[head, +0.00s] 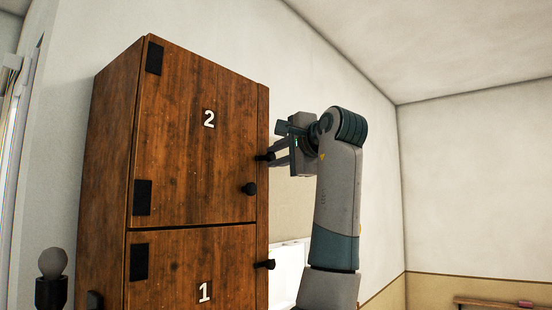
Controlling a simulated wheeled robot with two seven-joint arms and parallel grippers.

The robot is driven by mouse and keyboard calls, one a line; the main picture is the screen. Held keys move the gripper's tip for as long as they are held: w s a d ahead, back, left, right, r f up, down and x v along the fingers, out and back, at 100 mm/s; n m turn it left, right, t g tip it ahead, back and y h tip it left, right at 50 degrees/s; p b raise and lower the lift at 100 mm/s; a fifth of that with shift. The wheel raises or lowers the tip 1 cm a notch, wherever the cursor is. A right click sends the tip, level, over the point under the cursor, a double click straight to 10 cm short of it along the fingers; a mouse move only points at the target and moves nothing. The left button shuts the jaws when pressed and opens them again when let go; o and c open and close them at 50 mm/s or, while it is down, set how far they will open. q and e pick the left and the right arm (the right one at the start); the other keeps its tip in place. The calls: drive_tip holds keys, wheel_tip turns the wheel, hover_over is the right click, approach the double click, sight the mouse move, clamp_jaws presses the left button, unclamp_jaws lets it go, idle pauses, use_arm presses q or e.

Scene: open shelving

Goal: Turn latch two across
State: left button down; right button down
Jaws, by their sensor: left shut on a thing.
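A brown wooden cabinet (104,150) has two doors, one above the other. The upper door (185,140) carries a white 2 and appears closed, with a dark round knob (249,188) near its right edge. Latch two (263,158) is a small dark piece on the right frame beside that door, above the knob. It looks to lie roughly level. My left gripper (277,150) is at the cabinet's right side, shut on latch two. Its fingers partly hide the latch, so its exact angle is hard to tell. My right gripper is out of view.
The lower door (185,270) carries a white 1 and appears closed, with its own dark latch (264,264) at the right. A pale ball on a dark post (52,264) stands at the lower left. A wooden shelf (500,303) is far right. Open space lies right of my arm.

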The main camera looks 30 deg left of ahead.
use_arm(q)
drive_tip(key=shift+m+h, duration=0.3)
drive_tip(key=shift+m, duration=0.5)
drive_tip(key=c, duration=1.6)
unclamp_jaws()
drive_tip(key=shift+w, duration=0.1)
drive_tip(key=shift+d, duration=0.15)
drive_tip(key=shift+s+d, duration=0.2)
drive_tip(key=b+v, duration=0.3)
drive_tip(key=v, duration=0.5)
drive_tip(key=b+v, duration=0.3)
drive_tip(key=v, duration=0.5)
drive_tip(key=shift+d+r+b, duration=0.25)
drive_tip(key=shift+d+b, duration=0.1)
drive_tip(key=shift+d, duration=0.05)
drive_tip(key=shift+w, duration=0.1)
